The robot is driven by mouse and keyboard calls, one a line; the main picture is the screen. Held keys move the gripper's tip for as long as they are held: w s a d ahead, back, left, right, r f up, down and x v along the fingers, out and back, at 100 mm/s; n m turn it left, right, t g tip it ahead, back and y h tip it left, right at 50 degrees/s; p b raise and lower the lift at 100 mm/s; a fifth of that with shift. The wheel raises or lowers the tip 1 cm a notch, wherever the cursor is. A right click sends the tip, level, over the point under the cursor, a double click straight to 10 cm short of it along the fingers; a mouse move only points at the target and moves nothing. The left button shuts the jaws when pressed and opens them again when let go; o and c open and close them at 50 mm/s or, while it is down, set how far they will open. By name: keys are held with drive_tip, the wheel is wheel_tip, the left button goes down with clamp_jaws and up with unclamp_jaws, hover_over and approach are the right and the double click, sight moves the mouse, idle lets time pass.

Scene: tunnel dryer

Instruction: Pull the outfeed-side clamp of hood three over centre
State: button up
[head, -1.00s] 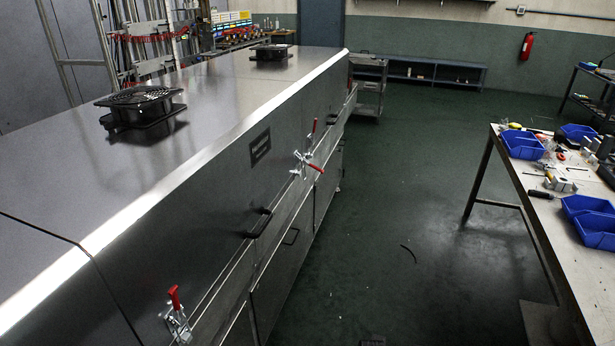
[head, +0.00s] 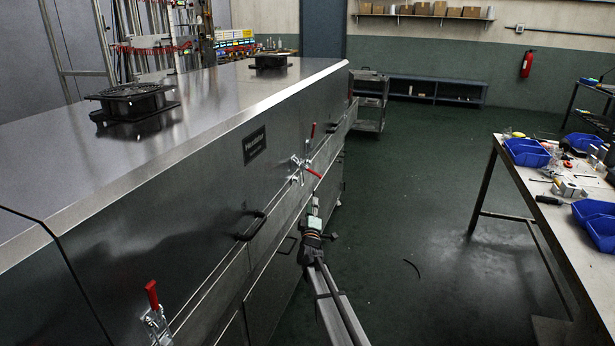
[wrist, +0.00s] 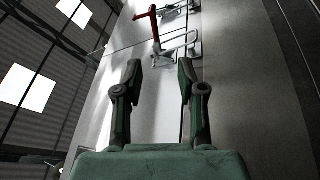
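A pair of toggle clamps sits at the far end of the labelled hood (head: 200,185) in the head view. One has an upright red handle (head: 313,130); the other has its red handle (head: 313,172) slanting down to the right. A nearer clamp with a raised red handle (head: 152,294) is at lower left. I cannot tell which is the outfeed-side one. My gripper (head: 315,203) is just below the far pair. In the wrist view my gripper (wrist: 158,72) is open and empty, its fingers apart, with a red-handled clamp (wrist: 154,28) ahead of the fingertips, not touching.
A black handle (head: 252,226) juts from the hood face below a dark nameplate (head: 254,145). A workbench (head: 560,225) with blue bins (head: 526,152) stands at right. Green floor (head: 420,200) between is open, with a thin dark strip lying on it.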

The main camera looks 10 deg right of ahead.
sight(315, 174)
drive_tip(key=shift+n, duration=0.4)
drive_tip(key=x, duration=1.1)
drive_tip(key=p+x, duration=0.1)
drive_tip(key=x, duration=0.5)
drive_tip(key=shift+d+r, duration=0.25)
drive_tip(key=shift+r, duration=0.2)
clamp_jaws()
